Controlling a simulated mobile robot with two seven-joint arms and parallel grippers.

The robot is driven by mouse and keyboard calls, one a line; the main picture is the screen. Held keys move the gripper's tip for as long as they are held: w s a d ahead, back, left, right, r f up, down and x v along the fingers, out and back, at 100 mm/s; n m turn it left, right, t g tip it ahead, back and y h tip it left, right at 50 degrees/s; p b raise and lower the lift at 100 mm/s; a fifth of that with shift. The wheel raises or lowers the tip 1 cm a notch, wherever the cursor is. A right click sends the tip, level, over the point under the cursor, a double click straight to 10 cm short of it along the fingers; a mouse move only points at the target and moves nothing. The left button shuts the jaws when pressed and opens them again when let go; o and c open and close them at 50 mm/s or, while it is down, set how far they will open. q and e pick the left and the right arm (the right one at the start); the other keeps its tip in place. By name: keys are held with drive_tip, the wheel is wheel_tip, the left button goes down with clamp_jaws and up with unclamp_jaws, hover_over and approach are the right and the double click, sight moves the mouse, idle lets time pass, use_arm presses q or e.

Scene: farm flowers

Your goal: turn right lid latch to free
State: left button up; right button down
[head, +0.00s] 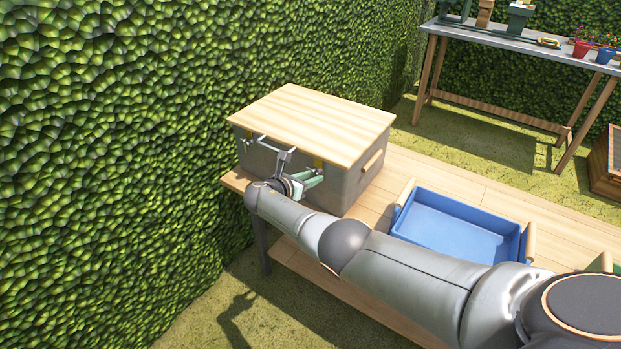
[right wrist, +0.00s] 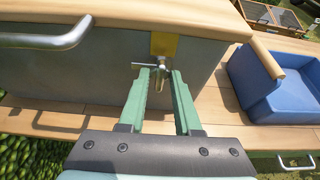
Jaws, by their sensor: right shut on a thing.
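A grey box (head: 345,190) with a closed light wood lid (head: 315,115) stands on the wooden bench. The right lid latch, a small metal piece below a yellow plate (right wrist: 163,44), is on the box front. In the right wrist view the latch (right wrist: 159,77) sits between my green fingertips. My right gripper (head: 314,178) is shut on this latch; it also shows in the right wrist view (right wrist: 162,80). In the head view the gripper and arm partly hide the latch. The left lid latch (head: 248,144) is at the front's other end. My left gripper is not in view.
A blue tray (head: 455,228) stands on the bench right of the box. A hedge (head: 110,150) rises close on the left. A table (head: 520,52) with flower pots stands behind.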

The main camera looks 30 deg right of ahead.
drive_tip(key=c, duration=0.6)
unclamp_jaws()
drive_tip(key=p+v, duration=0.3)
drive_tip(key=v, duration=0.1)
drive_tip(key=shift+a+r+p, duration=0.1)
drive_tip(key=shift+r+p, duration=0.2)
drive_tip(key=p, duration=0.3)
approach(312, 175)
drive_tip(key=s+a, duration=0.1)
drive_tip(key=a, duration=0.2)
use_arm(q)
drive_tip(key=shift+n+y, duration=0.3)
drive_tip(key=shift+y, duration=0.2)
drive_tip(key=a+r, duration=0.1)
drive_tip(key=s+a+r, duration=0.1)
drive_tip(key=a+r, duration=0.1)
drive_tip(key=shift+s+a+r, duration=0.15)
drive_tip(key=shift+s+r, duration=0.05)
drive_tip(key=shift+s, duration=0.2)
use_arm(e)
drive_tip(key=shift+s+r, duration=0.2)
drive_tip(key=shift+r, duration=0.05)
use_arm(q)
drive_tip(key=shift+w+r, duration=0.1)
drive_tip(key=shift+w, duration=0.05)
